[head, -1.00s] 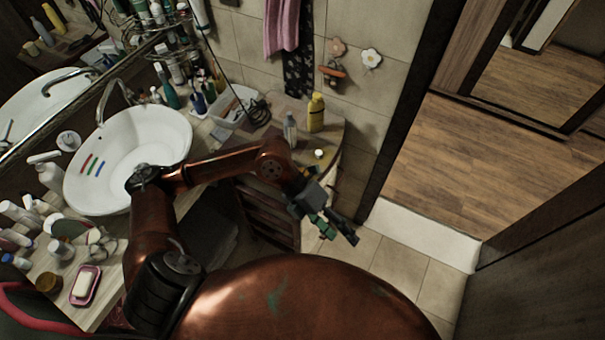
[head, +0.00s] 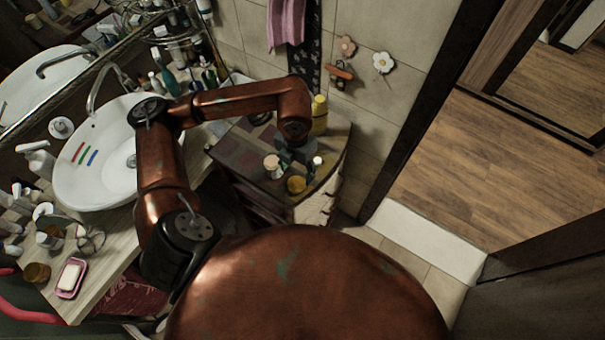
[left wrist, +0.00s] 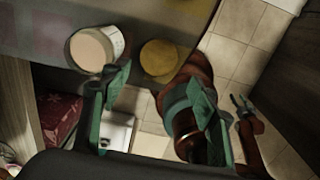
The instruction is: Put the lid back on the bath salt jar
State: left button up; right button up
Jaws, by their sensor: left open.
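The open bath salt jar (head: 272,166), pale with a pinkish top, stands on the corner cabinet. It also shows in the left wrist view (left wrist: 95,48). A round yellow-brown disc, apparently the lid (head: 296,185), lies near the cabinet's front edge, apart from the jar; it also shows in the left wrist view (left wrist: 160,57). My left gripper (left wrist: 160,95) is open and empty, its green fingers spread on either side of the lid's line of sight. In the head view its fingers are mostly hidden by my wrist. A small pronged end, seemingly my right gripper (left wrist: 242,104), shows low near the floor.
A yellow bottle (head: 319,118) stands at the cabinet's back, partly behind my left arm. A small white-capped item (head: 318,161) stands right of my wrist. The sink (head: 85,180) and a cluttered counter are at left. Open floor lies right of the cabinet.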

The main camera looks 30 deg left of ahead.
aim_at(297, 184)
pick_arm(q)
jog(key=shift+s, duration=0.2)
jog(key=shift+w+d+f, duration=0.1)
jog(key=shift+f, duration=1.1)
jog(key=shift+w+a+f+p, duration=0.1)
jog(key=shift+f+p, duration=0.25)
jog(key=shift+f, duration=1)
jog(key=shift+w+a+f+p, duration=0.1)
jog(key=shift+f+p, duration=0.2)
jog(key=shift+f, duration=1)
pick_arm(e)
jog(key=s, duration=0.1)
jog(key=s+r, duration=0.1)
jog(key=shift+s+r, duration=0.1)
jog(key=shift+s, duration=0.3)
jog(key=shift+w, duration=0.1)
pick_arm(q)
jog(key=c, duration=0.6)
pick_arm(e)
jog(key=shift+w, duration=0.1)
